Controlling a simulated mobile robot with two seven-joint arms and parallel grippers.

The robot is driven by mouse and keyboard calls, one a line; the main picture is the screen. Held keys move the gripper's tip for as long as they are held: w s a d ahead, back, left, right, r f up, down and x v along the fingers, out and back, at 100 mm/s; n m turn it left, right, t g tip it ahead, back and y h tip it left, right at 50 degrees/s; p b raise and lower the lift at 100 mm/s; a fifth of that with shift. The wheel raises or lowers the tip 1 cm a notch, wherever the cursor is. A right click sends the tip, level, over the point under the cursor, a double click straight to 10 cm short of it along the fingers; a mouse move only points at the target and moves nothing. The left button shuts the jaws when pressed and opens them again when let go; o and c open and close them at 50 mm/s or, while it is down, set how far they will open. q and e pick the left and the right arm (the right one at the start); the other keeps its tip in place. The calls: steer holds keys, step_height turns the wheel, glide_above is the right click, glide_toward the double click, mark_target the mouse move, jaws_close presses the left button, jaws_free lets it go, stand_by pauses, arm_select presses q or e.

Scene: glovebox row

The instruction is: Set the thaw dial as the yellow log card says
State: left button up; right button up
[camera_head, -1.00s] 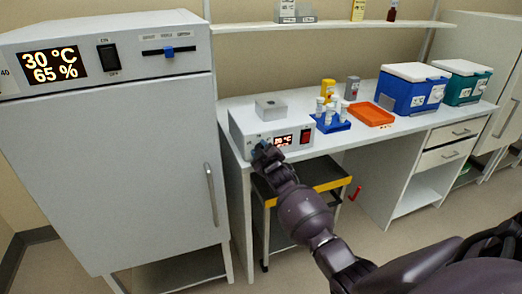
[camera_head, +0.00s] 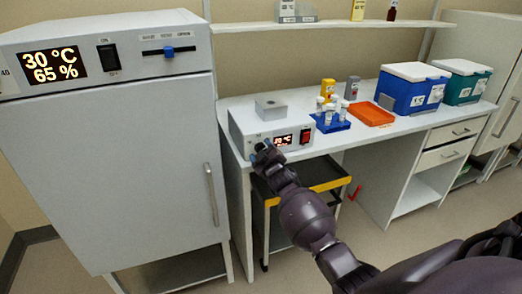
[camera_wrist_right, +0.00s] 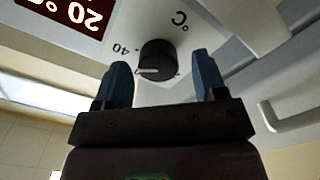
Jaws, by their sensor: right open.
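The thaw block (camera_head: 270,132) is a pale box on the bench with a lit display (camera_head: 283,140) and a red switch. Its dial (camera_wrist_right: 157,60) is a dark round knob with a light pointer mark, beside a scale with "40" and "°C". The display in the right wrist view (camera_wrist_right: 68,10) is upside down, partly cut off, and reads about 20 °. My right gripper (camera_head: 264,150) is open at the block's front; its blue fingertips (camera_wrist_right: 162,76) lie either side of the dial, with gaps visible. A yellow card-like item (camera_head: 358,10) stands on the shelf; its writing is unreadable. My left gripper is out of view.
A large white cabinet (camera_head: 110,170) showing 30 °C and 65 % stands at left. A blue tube rack (camera_head: 332,124), orange tray (camera_head: 371,114), and blue box (camera_head: 408,95) share the bench. A yellow-edged cart (camera_head: 325,184) is below, near my arm.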

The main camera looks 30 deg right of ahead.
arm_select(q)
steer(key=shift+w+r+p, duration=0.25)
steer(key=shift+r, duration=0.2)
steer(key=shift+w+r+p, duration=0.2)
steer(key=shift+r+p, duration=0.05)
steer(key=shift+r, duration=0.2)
arm_select(e)
steer(key=v, duration=0.9)
steer(key=shift+s, duration=0.35)
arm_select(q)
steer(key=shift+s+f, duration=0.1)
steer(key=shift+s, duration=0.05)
arm_select(e)
steer(key=s+a+f+m+g+y, duration=0.2)
steer(key=s+a+f+m+y, duration=0.15)
steer(key=s+a+f, duration=0.45)
steer(key=s+a+f+g, duration=0.1)
steer(key=s+a+f, duration=0.1)
steer(key=s, duration=0.5)
steer(key=s+a+f+m+g, duration=0.1)
steer(key=s+f, duration=0.2)
steer(key=s, duration=0.4)
steer(key=s+a+f+g, duration=0.2)
steer(key=s+f, duration=0.1)
steer(key=s, duration=0.4)
steer(key=shift+s+a+f+m+y, duration=0.35)
steer(key=shift+s, duration=0.05)
